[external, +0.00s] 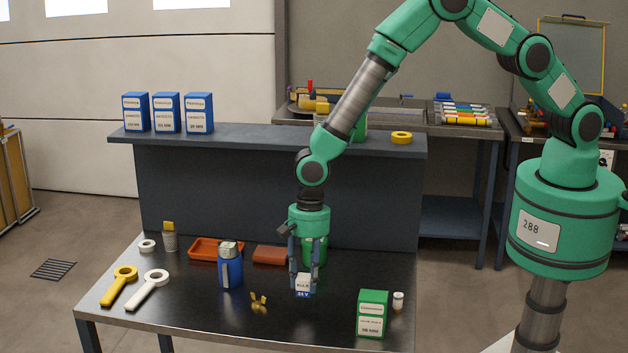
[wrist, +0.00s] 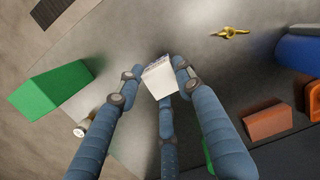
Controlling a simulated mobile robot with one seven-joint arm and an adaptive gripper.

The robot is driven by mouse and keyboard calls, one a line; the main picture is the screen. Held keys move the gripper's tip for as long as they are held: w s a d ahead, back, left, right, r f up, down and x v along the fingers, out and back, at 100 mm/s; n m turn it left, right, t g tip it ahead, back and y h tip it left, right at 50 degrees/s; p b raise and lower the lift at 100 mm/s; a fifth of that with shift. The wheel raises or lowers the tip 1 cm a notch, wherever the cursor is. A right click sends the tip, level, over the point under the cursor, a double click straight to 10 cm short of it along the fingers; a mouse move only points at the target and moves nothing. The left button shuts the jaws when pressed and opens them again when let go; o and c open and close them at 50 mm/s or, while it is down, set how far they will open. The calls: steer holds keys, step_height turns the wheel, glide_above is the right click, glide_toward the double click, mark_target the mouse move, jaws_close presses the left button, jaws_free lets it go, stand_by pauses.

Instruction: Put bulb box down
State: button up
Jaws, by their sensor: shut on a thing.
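The bulb box (external: 303,284) is a small white box with a blue lower band. My gripper (external: 303,276) is shut on it, pointing down over the middle right of the dark metal table (external: 200,311). In the wrist view the bulb box (wrist: 160,77) sits between the blue fingers of my gripper (wrist: 155,80). The box is at or just above the table top; I cannot tell whether it touches.
A green box (external: 373,313) and a small white jar (external: 398,301) stand to the right. A brass wing nut (external: 258,302) and a blue canister (external: 230,268) are to the left. A green container (external: 314,250) and brick-red block (external: 270,254) are behind. Bare table lies in front.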

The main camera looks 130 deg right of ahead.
steer(key=shift+w, duration=0.1)
steer(key=shift+w+d+f+p, duration=0.3)
steer(key=shift+w+d, duration=0.55)
steer(key=shift+w, duration=1.65)
steer(key=shift+w+d+f+p, duration=0.25)
steer(key=shift+w+d, duration=0.65)
steer(key=shift+w, duration=1.6)
steer(key=shift+w+d+f+p, duration=0.3)
steer(key=shift+w+d, duration=0.55)
steer(key=shift+w, duration=1.65)
steer(key=shift+f+p, duration=0.45)
steer(key=shift+f, duration=1.2)
steer(key=shift+f, duration=0.2)
steer(key=o, duration=1.1)
steer(key=shift+r, duration=0.2)
step_height(320, 180, up, 12)
steer(key=s+b, duration=0.1)
steer(key=shift+s+d, duration=0.2)
steer(key=shift+d, duration=0.25)
